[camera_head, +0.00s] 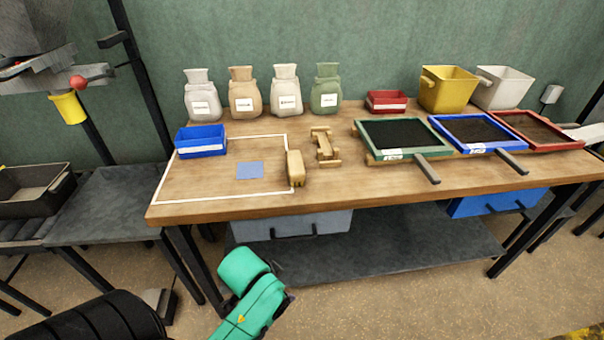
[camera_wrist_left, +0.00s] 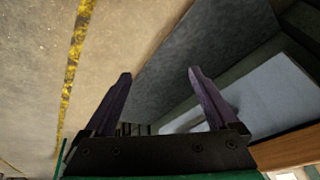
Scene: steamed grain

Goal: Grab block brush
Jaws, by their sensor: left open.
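The block brush (camera_head: 295,168) is a tan wooden block with short yellowish bristles at its near end. It lies on the wooden table (camera_head: 230,207), at the right edge of a white outlined area. My left gripper (camera_wrist_left: 159,73) is open in the left wrist view, with nothing between its two dark purple fingers. Beyond it are the floor and the grey lower shelf; the brush is not in that view. In the head view my green left arm is low in front of the table, apart from the brush, and its fingers are hidden. My right gripper is not in view.
A wooden stand (camera_head: 325,145) lies just right of the brush. A blue tray (camera_head: 201,147) and a flat blue square (camera_head: 250,170) are to its left. Framed sieves (camera_head: 433,137) with handles fill the right side. Several sacks (camera_head: 243,103) stand behind. Table space in front is clear.

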